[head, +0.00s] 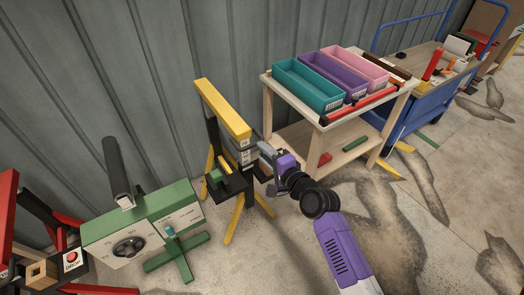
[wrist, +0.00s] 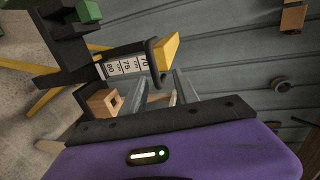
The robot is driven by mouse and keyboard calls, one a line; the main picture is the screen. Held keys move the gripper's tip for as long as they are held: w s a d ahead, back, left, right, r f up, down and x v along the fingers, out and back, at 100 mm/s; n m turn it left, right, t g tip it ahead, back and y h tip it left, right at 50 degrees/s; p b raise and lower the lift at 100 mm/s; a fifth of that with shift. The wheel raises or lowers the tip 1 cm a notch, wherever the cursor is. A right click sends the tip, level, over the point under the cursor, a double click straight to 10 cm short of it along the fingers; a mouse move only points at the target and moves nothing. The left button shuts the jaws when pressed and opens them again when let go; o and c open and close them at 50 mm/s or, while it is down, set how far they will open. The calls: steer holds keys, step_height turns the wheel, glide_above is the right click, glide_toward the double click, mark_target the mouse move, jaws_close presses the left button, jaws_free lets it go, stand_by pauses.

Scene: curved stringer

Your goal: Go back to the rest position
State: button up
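My gripper (head: 266,158) is held in the air close to the right side of the yellow-and-black stand (head: 222,108). In the wrist view its two grey fingers (wrist: 162,95) stand apart with a gap between them, and I see nothing clearly held. The stand's yellow end (wrist: 167,50) and its white number scale (wrist: 124,67) lie just beyond and left of the fingers. I cannot tell whether a finger touches the stand.
A green machine (head: 145,232) with a dial stands at the left, near a red frame (head: 8,215). A wooden cart (head: 330,120) holds teal, purple and pink bins. A blue trolley (head: 415,105) is behind it. Open floor (head: 440,230) lies at the right.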

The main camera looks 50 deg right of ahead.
stand_by(0.3)
steer(key=s+r+n+t+h, duration=0.1)
steer(key=s+r+n+h, duration=0.1)
steer(key=s+r+n, duration=0.3)
steer(key=s+a+r+n+y, duration=0.2)
steer(key=s+a+n+y, duration=0.1)
steer(key=s+a+n, duration=0.5)
steer(key=s+a+r+n+g+y, duration=0.1)
steer(key=s+a+r+n+y, duration=0.1)
steer(key=s+a+n, duration=0.6)
steer(key=s+a+y, duration=0.1)
steer(key=s+a, duration=0.5)
steer(key=s, duration=0.6)
steer(key=shift+a, duration=0.4)
